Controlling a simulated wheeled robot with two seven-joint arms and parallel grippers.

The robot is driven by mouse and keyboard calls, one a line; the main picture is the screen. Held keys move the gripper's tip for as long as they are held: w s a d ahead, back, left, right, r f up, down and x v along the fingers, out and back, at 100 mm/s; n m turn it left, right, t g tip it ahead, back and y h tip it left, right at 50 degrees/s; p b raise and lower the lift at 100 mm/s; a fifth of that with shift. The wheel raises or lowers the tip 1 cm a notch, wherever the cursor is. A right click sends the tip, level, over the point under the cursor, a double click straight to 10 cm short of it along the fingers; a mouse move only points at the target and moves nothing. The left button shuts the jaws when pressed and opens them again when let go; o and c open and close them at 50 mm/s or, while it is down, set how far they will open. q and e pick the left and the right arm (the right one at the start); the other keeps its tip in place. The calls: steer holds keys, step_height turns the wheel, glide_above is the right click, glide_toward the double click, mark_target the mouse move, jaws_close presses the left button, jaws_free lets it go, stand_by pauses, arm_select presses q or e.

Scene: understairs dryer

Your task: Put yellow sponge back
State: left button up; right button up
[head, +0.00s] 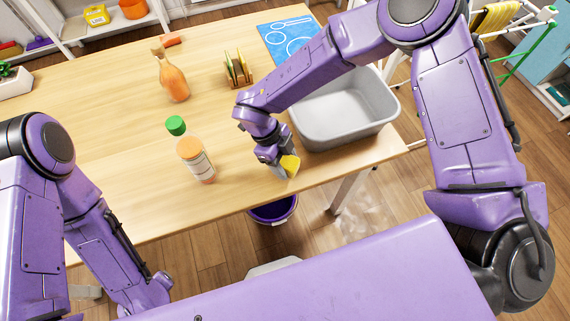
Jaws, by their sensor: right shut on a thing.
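The yellow sponge (290,166) is between the fingers of my right gripper (284,168), which is shut on it. It is near the table's front edge, just left of the grey basin; I cannot tell whether it touches the table. A small wooden rack (238,78) with upright thin colored items stands farther back on the table (120,130). An orange-red block (170,40) lies at the back of the table. My left arm hangs at the lower left, and its fingertips are not in view.
A grey basin (345,108) sits on the table's right side. A bottle with a green cap (195,160) and an orange spray bottle (173,80) stand left of my right gripper. A blue mat (290,38) lies at the back. A purple bucket (274,210) is on the floor below. The table's left part is clear.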

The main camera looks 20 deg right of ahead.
mark_target(285, 168)
step_height(285, 168, down, 2)
steer(key=shift+s+f+p, duration=0.1)
steer(key=shift+f+p, duration=0.15)
steer(key=shift+p, duration=0.1)
steer(key=shift+f, duration=0.15)
steer(key=o, duration=1)
steer(key=shift+f, duration=0.1)
steer(key=b+v, duration=0.2)
steer(key=v, duration=1)
